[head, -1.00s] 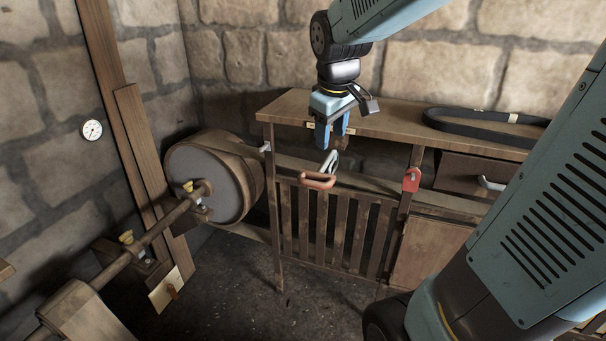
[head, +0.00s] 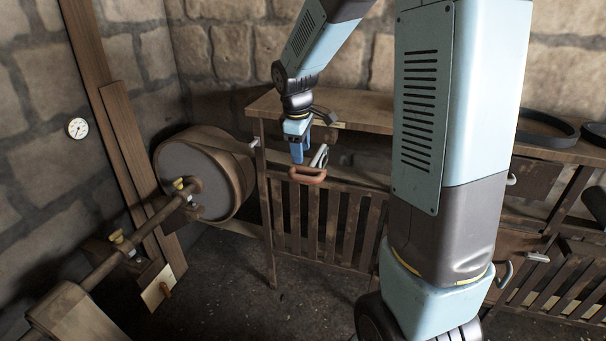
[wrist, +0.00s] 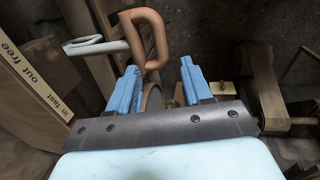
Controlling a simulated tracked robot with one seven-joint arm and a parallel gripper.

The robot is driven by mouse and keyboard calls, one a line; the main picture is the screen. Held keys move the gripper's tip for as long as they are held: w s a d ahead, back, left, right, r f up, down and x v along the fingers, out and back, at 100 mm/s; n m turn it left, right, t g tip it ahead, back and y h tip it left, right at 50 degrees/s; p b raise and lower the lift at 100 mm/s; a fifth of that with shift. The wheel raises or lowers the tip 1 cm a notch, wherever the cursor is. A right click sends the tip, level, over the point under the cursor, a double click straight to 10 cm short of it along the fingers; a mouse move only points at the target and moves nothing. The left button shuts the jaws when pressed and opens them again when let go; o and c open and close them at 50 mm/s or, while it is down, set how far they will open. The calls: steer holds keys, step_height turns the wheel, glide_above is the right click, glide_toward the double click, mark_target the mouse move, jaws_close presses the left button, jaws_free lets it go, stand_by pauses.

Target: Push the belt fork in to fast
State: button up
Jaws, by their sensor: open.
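The belt fork's copper-brown loop handle (head: 307,175) juts out at the front of the wooden frame, below the bench top. It also shows in the wrist view (wrist: 148,38), beyond the fingertips and nearer the left one. A pale metal loop (wrist: 95,45) lies to its left in that view. My gripper (head: 297,158) points down just above and left of the handle in the head view. In the wrist view its blue fingers (wrist: 160,82) are apart with nothing clearly held. Whether a finger touches the handle, I cannot tell. A label plate (wrist: 38,85) reads "out free" and "in fast".
A large drum pulley (head: 200,178) on a shaft (head: 145,232) stands left of the slatted frame (head: 325,222). The bench (head: 365,117) runs behind the gripper. My arm hides the middle right. The floor (head: 235,290) in front is clear.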

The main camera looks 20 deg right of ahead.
mark_target(303, 176)
steer(key=f, duration=0.3)
steer(key=w+f, duration=0.1)
steer(key=f, duration=0.2)
steer(key=d+f, duration=0.1)
steer(key=f, duration=0.2)
steer(key=shift+w+d+f, duration=0.1)
steer(key=shift+w+f, duration=0.1)
steer(key=shift+w, duration=0.05)
jaws_close()
stand_by(0.4)
